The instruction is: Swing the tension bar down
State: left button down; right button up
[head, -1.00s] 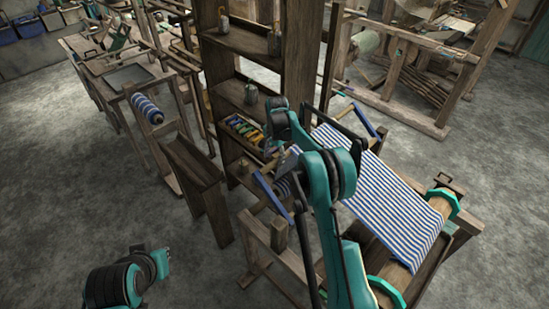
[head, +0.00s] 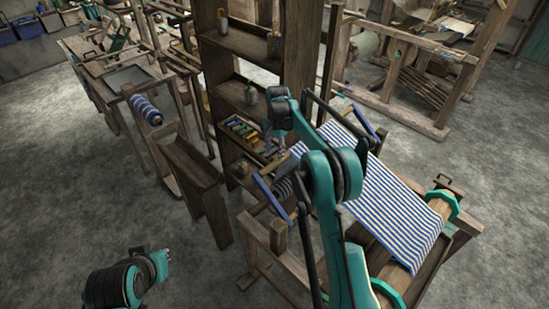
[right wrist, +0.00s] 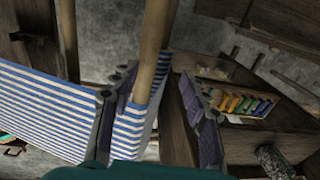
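The handloom holds striped blue-and-white cloth (head: 395,205), which also shows in the right wrist view (right wrist: 50,105). A pale wooden bar (right wrist: 152,55) runs along the cloth's edge; I cannot tell whether it is the tension bar. Blue end pieces (head: 271,194) sit at the loom's near-left side. My right gripper (head: 277,153) is at the cloth's left end, partly hidden by its arm. In the right wrist view its fingers (right wrist: 160,112) are apart, with the bar and cloth edge between them, closer to the left finger. My left arm shows at lower left; its fingers are hidden.
A wooden shelf (head: 238,95) stands just behind the right gripper, with a tray of coloured spools (right wrist: 240,103) on it. A narrow wooden bench (head: 190,160) is to the left. The cloth roller (head: 440,205) is at the loom's right. Grey floor is open at lower left.

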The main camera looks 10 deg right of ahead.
notch_tip(320, 180, up, 7)
jog(key=shift+s+r, duration=0.2)
jog(key=shift+s, duration=0.1)
dwell(0.4)
